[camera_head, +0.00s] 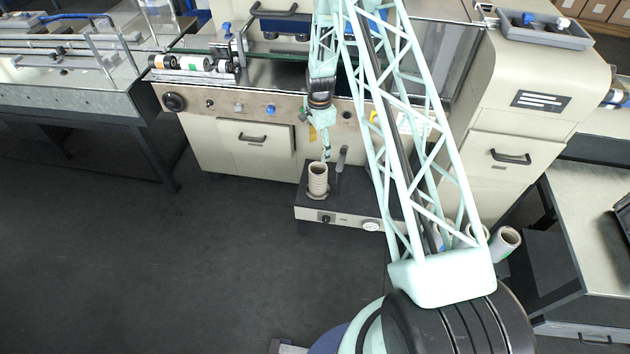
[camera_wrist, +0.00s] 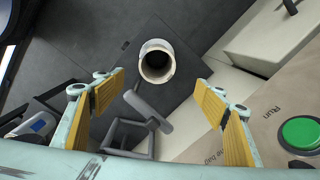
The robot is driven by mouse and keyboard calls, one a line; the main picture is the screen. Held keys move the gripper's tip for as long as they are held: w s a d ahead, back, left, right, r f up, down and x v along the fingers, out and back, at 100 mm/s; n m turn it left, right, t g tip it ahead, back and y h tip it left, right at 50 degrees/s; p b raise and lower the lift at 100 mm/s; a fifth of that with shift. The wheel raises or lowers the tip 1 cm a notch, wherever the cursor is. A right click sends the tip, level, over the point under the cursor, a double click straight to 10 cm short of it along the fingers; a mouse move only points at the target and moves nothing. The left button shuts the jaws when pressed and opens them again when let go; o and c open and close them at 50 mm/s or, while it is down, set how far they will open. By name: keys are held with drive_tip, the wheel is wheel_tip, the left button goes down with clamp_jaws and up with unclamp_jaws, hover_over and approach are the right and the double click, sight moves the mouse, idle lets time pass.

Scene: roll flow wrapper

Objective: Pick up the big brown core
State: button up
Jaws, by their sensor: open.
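A beige-brown ribbed core (camera_head: 318,181) stands upright on a dark low platform (camera_head: 352,190) in front of the machine. In the wrist view the core (camera_wrist: 157,46) shows from above as a pale ring around a dark hole, ahead of the gap between my fingers. My gripper (camera_head: 325,150) is just above the core in the head view, pointing down. In the wrist view my gripper (camera_wrist: 161,82) is open and empty, its yellow pads apart on either side.
A grey post with a lever (camera_head: 341,158) stands on the platform right beside the core. The machine front with knobs (camera_head: 240,107) is close behind; a green button (camera_wrist: 300,132) shows at right in the wrist view. More rolls (camera_head: 505,243) stand at lower right. The floor at left is clear.

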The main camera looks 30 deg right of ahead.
drive_tip(key=m, duration=0.1)
approach(318, 181)
drive_tip(key=w, duration=0.1)
drive_tip(key=w+d+f, duration=0.1)
drive_tip(key=w+d, duration=0.1)
drive_tip(key=w, duration=0.1)
drive_tip(key=shift+f, duration=0.25)
wheel_tip(318, 181, down, 8)
drive_tip(key=b, duration=0.1)
drive_tip(key=shift+f, duration=0.25)
drive_tip(key=shift+f, duration=0.15)
idle(0.4)
drive_tip(key=shift+w+a+f+b, duration=0.1)
drive_tip(key=shift+f+b, duration=0.45)
drive_tip(key=shift+f, duration=1.9)
drive_tip(key=shift+c, duration=0.3)
drive_tip(key=c, duration=1)
drive_tip(key=shift+o, duration=0.2)
